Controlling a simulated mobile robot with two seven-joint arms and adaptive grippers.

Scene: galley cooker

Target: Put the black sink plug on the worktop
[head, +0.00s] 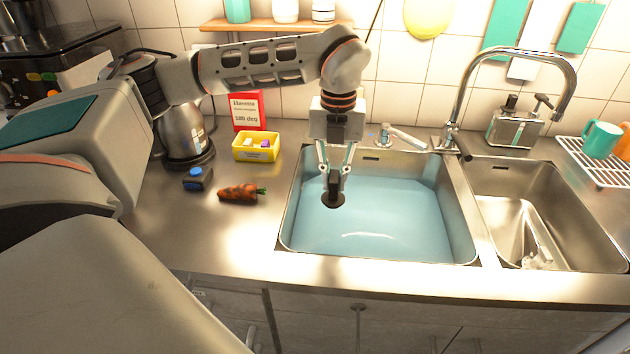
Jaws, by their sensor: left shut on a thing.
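My left gripper (334,175) points down over the left basin (287,222) and is shut on the black sink plug (333,200). The plug shows as a small dark round piece below the fingertips. The basin holds blue water (390,215), and I cannot tell how far the plug is above the water's surface. The steel worktop (200,235) lies to the left of the basin. My right gripper is not in view.
On the worktop stand a carrot (238,193), a dark thing with a blue top (196,178), a yellow box (256,146), a red-and-white card (247,110) and a kettle (183,135). The tap (461,95) rises behind the basins. The worktop's front left is clear.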

